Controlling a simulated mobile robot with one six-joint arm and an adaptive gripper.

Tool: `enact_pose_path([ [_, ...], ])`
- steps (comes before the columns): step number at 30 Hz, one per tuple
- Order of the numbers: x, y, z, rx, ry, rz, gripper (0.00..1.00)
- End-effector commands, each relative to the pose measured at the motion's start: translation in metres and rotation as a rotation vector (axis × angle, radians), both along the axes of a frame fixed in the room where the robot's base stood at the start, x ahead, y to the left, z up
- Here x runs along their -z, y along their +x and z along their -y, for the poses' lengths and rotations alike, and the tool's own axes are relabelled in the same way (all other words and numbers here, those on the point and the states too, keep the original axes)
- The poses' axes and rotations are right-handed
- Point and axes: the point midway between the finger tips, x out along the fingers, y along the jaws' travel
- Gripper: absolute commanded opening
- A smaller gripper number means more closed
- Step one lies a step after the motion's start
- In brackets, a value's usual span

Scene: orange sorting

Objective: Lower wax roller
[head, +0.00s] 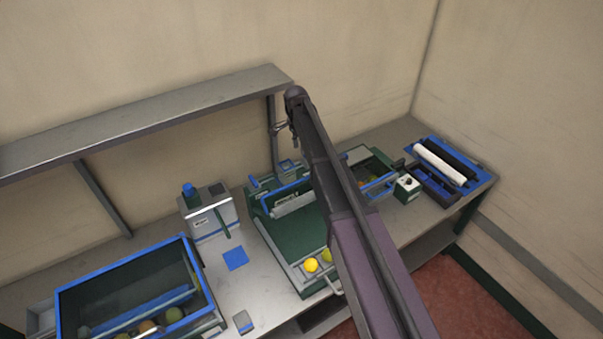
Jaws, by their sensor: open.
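A green machine (284,240) with a blue lever frame (262,196) stands in the middle of the bench. A pale grey roller (293,204) lies across it below the blue frame; this looks like the wax roller. My arm crosses in front and hides the machine's right part. My gripper (279,129) is small in view at the arm's far end, above and behind the roller, apart from it. It is open and seems empty.
A blue-framed bin (180,247) with fruit stands at left. A white dispenser (208,214) and blue square (235,258) are beside the machine. A small white box (407,188) and blue tray (470,151) with black and white rollers stand right. A shelf (150,112) overhangs behind.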

Motion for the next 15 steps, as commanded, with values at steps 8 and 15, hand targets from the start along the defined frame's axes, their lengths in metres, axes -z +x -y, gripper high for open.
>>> enact_pose_path([
  [8, 0.0005, -0.0001, 0.0004, 0.001, 0.000, 0.000, 0.53],
  [15, 0.0040, -0.0004, 0.0010, 0.001, 0.000, 0.000, 0.53],
])
